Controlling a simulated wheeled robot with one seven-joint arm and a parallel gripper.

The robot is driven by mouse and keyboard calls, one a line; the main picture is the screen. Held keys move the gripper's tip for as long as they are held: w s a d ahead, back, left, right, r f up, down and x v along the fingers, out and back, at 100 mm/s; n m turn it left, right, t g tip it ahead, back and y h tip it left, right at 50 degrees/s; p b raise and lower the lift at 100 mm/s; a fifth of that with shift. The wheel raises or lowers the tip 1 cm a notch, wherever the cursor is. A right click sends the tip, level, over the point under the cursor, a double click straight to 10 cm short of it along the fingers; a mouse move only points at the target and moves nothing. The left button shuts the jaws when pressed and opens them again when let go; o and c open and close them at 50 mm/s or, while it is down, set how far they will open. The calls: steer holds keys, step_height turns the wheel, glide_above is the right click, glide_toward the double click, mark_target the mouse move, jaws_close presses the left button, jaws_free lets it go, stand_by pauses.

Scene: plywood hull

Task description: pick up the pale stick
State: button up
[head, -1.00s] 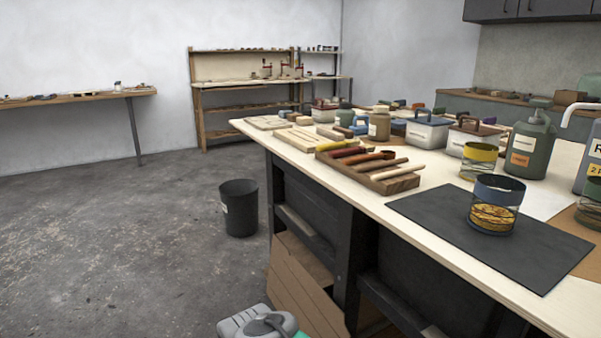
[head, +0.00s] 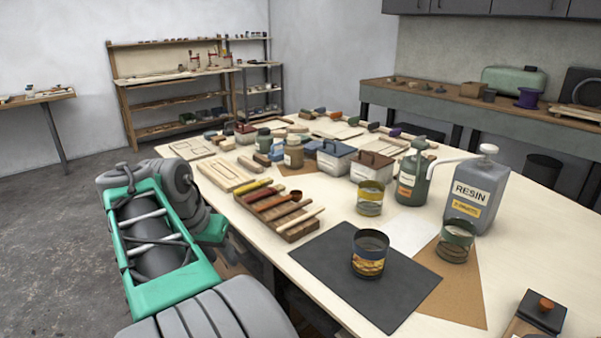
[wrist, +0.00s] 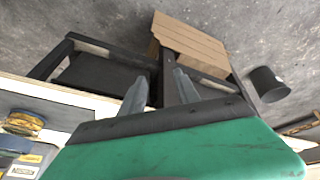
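The pale stick (head: 301,220) lies at the near right end of a wooden rack (head: 281,222) on the workbench, in the head view. Beside it in the rack lie a dark wooden tool with a round end (head: 292,200), a red-handled tool (head: 263,196) and a yellow-handled tool (head: 256,187). My gripper (wrist: 159,86) shows in the wrist view with its two fingers apart and nothing between them. It hangs over the bench edge and floor side, away from the stick. The stick does not show in the wrist view.
Lidded boxes, bottles and a resin jug (head: 475,193) stand behind. In the wrist view a black bin (wrist: 268,84) is on the floor.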

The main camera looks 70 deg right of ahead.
mark_target(282, 226)
steer(key=s+d+r+m+g+p, duration=0.2)
steer(key=s+d+r+m+p, duration=0.45)
steer(key=r, duration=0.65)
steer(key=shift+m, duration=0.35)
steer(key=b+x, duration=0.2)
steer(key=s+b+x, duration=0.1)
steer(key=x, duration=0.2)
steer(key=b+x, duration=0.2)
steer(key=x, duration=0.1)
steer(key=shift+s+d+b, duration=0.15)
steer(key=shift+s+b, duration=0.15)
steer(key=shift+b, duration=0.05)
steer(key=shift+d+f, duration=0.2)
steer(key=shift+f, duration=0.05)
jaws_close()
